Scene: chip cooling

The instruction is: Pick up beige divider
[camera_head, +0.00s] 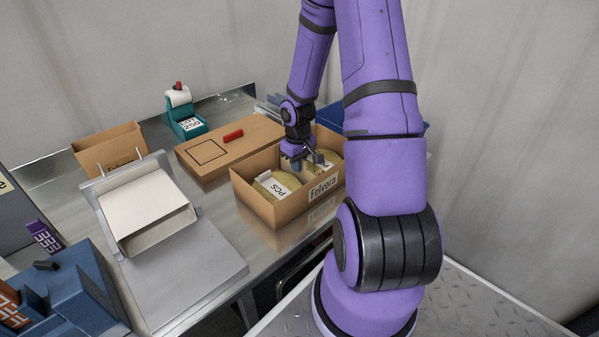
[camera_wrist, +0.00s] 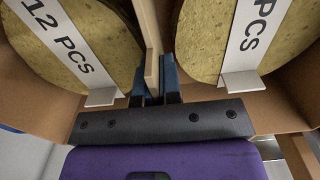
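The beige divider (camera_wrist: 151,62) is a thin upright board between two round, yellowish, chip-like stacks in the wrist view. My gripper (camera_wrist: 155,82) has its blue fingers close against both sides of the divider and looks shut on its near end. In the head view my gripper (camera_head: 305,160) reaches down into an open cardboard box (camera_head: 262,207) labelled "Felvora". The divider cannot be made out clearly in the head view, where the gripper and box wall are in the way.
The left stack (camera_wrist: 75,45) carries a "12 PCS" band, and the right stack (camera_wrist: 215,40) a similar one. The box walls are close around. A closed carton (camera_head: 215,150) with a red object (camera_head: 233,134) stands behind left. A teal label dispenser (camera_head: 186,122) stands farther back.

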